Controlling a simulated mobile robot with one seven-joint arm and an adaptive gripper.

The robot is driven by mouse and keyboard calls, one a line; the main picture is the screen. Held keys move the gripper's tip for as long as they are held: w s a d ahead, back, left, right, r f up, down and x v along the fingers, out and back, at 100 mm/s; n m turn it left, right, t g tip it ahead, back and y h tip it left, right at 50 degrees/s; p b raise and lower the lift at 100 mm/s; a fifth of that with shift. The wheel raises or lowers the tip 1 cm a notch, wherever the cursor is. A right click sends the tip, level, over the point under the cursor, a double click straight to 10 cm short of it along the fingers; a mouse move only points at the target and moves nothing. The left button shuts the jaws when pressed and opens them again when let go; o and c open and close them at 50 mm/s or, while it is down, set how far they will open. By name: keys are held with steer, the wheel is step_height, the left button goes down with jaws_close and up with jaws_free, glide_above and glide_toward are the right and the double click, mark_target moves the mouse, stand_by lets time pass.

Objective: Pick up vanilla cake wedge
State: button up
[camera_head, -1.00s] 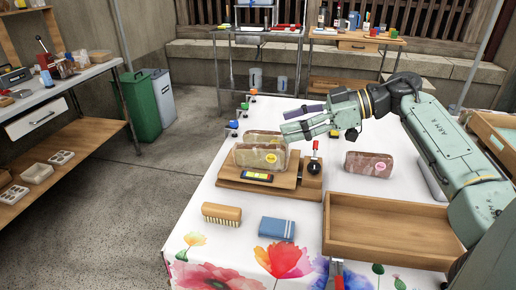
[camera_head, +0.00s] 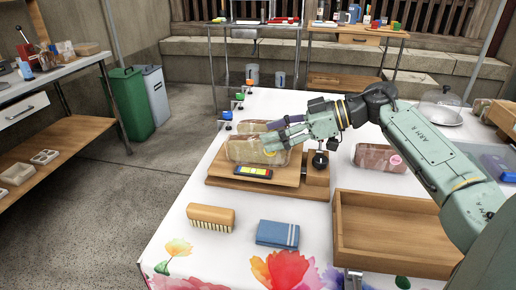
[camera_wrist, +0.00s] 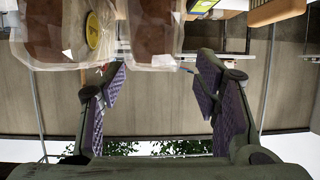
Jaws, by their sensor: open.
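Two clear-wrapped cake pieces stand side by side on a wooden board with a coloured strip: a front one (camera_head: 245,152) and a rear one (camera_head: 252,127). In the wrist view the yellow-stickered piece (camera_wrist: 55,38) and the other piece (camera_wrist: 155,25) hang at the top left edge. A third wrapped piece with a pink sticker (camera_head: 377,158) lies to the right on the table. No readable label tells which is vanilla. My gripper (camera_head: 268,136) is open and overlaps the two pieces on the board in the head view. Between its fingers (camera_wrist: 160,75) I see nothing held.
The wooden board (camera_head: 225,180) has a black-knobbed post (camera_head: 320,162) at its right. An empty wooden tray (camera_head: 390,204) is at the front right. A brush (camera_head: 210,215) and a blue cloth-like block (camera_head: 278,233) lie in front. A glass dome (camera_head: 440,105) stands behind my arm.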

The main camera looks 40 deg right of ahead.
mark_target(258, 134)
steer(key=x, duration=0.4)
steer(key=shift+w, duration=0.35)
steer(key=c, duration=0.8)
